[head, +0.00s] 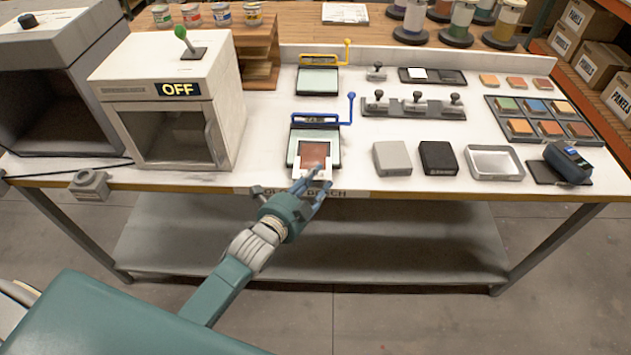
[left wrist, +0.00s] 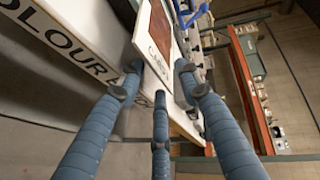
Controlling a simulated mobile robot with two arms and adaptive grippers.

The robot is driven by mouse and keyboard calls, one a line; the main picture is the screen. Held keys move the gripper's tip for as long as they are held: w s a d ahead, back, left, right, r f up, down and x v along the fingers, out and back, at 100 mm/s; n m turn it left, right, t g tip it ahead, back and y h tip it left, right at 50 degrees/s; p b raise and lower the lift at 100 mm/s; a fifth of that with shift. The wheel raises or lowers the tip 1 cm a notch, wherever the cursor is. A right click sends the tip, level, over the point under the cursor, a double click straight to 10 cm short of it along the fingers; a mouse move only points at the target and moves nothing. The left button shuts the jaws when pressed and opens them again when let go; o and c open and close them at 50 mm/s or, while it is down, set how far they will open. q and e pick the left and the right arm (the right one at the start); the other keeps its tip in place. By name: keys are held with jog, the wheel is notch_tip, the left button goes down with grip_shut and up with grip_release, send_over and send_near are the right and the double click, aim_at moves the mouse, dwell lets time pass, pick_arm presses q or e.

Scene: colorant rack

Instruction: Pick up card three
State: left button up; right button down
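A card with a brown-red square and a white border (head: 313,154) lies on the press with the blue handle (head: 295,145), near the table's front edge. In the left wrist view the card (left wrist: 157,40) shows printed letters that start with "CAR"; its number is not readable. My left gripper (head: 316,177) is at the card's front edge. In the left wrist view its fingers (left wrist: 159,82) are spread apart around the card's near end, and no firm closing on it shows. My right gripper is not in view.
A white oven marked OFF (head: 172,95) stands to the left. A second press with a yellow handle (head: 317,82) is behind. Grey and black blocks (head: 393,158), a tray (head: 494,161) and a swatch rack (head: 541,116) are to the right. A table edge lies below the gripper.

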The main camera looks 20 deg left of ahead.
pick_arm(q)
jog(key=shift+s, duration=0.1)
jog(key=v, duration=1.1)
jog(key=shift+s, duration=0.4)
jog(key=shift+a+r, duration=0.1)
jog(key=shift+c, duration=0.5)
